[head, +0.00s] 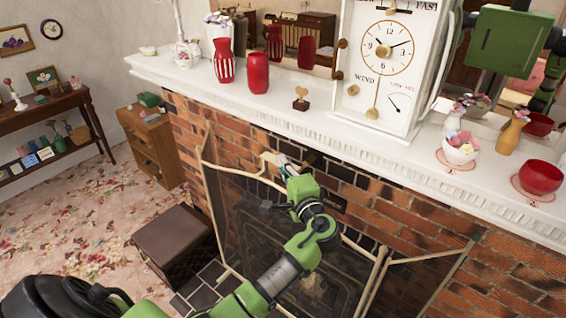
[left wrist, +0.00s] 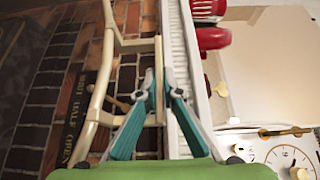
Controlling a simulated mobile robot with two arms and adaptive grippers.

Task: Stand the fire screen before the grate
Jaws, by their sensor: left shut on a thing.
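The fire screen (head: 245,215) has a cream frame, dark see-through mesh and angled side wings. It stands upright in front of the brick fireplace opening. My left gripper (head: 277,163) is at the screen's top edge. In the left wrist view its teal fingers (left wrist: 159,80) are closed around a cream bar of the screen frame (left wrist: 136,46). The grate is behind the mesh and partly covered by my arm, so its shape is hard to make out.
The white mantel shelf (head: 345,117) runs just above the screen, with red vases (head: 257,72), a large clock (head: 387,60) and bowls on it. A brown footstool (head: 174,240) stands left of the screen. Flowered carpet (head: 80,215) is open farther left.

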